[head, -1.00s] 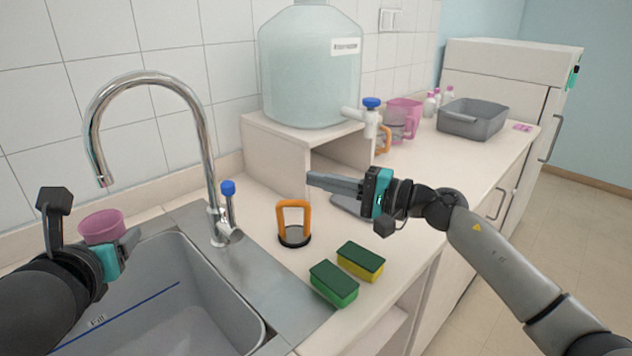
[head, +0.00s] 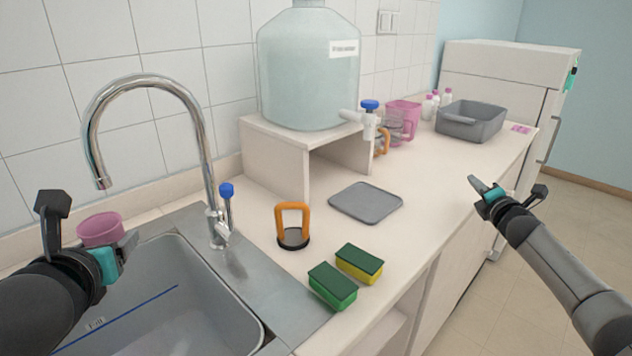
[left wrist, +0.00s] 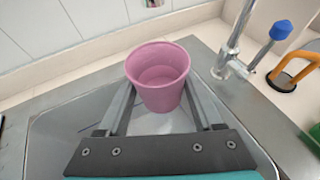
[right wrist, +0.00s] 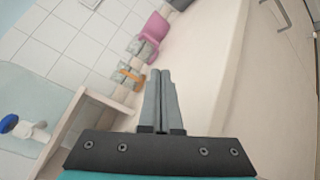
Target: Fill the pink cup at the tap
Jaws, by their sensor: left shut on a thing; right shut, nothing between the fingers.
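The pink cup (head: 101,229) is upright over the left part of the sink, below and close to the tap spout. My left gripper (head: 120,246) is shut on it; in the left wrist view the cup (left wrist: 160,92) stands between the two fingers (left wrist: 158,100). The inside of the cup shows pink; whether it holds water I cannot tell. The curved chrome tap (head: 207,150) has a blue-topped lever (head: 227,195) at its base. No stream shows from its spout. My right gripper (head: 474,184) is shut and empty over the counter's front edge; its fingers (right wrist: 160,95) meet in the right wrist view.
A grey sink (head: 165,315) lies below the cup. An orange-handled tool (head: 292,228) and two sponges (head: 333,284) stand right of the tap. A grey mat (head: 366,202), a large water carboy (head: 309,75) on a stand and a grey bin (head: 470,122) are further right.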

